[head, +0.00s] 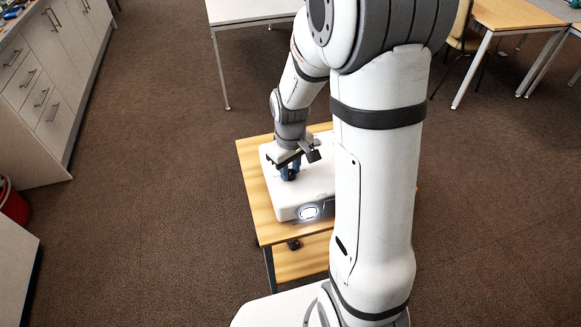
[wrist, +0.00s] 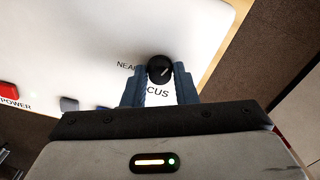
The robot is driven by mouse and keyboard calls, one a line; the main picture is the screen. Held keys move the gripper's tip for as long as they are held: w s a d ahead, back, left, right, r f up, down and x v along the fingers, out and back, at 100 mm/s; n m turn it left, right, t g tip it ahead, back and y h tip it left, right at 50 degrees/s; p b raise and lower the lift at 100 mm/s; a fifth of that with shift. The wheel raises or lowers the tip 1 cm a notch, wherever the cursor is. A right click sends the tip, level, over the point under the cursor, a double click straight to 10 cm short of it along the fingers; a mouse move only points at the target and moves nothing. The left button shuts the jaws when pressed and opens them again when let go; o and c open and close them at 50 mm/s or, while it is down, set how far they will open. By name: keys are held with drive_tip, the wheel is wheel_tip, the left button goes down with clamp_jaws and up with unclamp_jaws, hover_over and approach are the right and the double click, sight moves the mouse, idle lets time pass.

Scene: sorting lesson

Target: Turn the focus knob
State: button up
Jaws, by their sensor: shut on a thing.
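The focus knob (wrist: 159,70) is a small round black knob with a pale pointer line, on top of a white projector (head: 290,208). In the wrist view the pointer slants up to the right. Lettering beside the knob reads partly "NEA" and "CUS"; the rest is covered. My gripper (wrist: 159,76) is shut on the knob, with one blue finger on each side of it. In the head view my gripper (head: 290,174) points down onto the projector's top, and the knob is mostly hidden there.
The projector stands on a small wooden table (head: 252,178) with a lower shelf. Its lens glows at the front. A red button (wrist: 9,91) marked POWER and a grey button (wrist: 68,104) lie left of the knob. Carpet around the table is clear.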

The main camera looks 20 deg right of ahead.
sight(290, 172)
drive_tip(key=shift+m+b, duration=0.45)
drive_tip(key=shift+m, duration=1.05)
drive_tip(key=shift+c, duration=0.4)
drive_tip(key=o, duration=1)
wheel_tip(290, 172, up, 8)
drive_tip(key=shift+f, duration=0.1)
